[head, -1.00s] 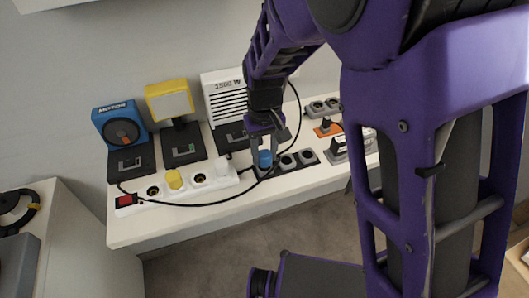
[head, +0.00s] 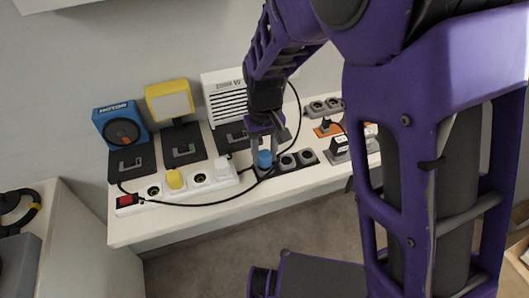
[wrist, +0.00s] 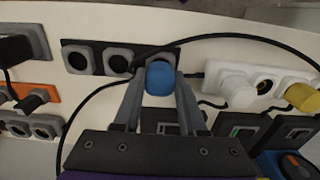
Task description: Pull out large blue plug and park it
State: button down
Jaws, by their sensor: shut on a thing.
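The large blue plug (head: 265,159) is at the left end of a dark socket strip (head: 297,166) on the white bench. My gripper (head: 264,153) reaches down over this plug. In the wrist view the round blue plug (wrist: 160,78) sits between my two grey fingers (wrist: 159,82), which are shut on it. The plug is in line with the strip's two empty round sockets; its underside is hidden, so I cannot tell how deep it is seated.
A white strip (head: 153,203) with a red switch, a yellow plug (head: 174,180) and a white plug (head: 222,167) lies left. A black cable (head: 205,204) loops along the front. Behind stand a blue device (head: 120,123), a yellow lamp (head: 170,100) and a white heater (head: 224,95).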

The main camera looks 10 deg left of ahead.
jog(key=shift+f, duration=0.65)
dwell(1.3)
jog(key=shift+c, duration=1.9)
grip_release()
jog(key=shift+r, duration=0.1)
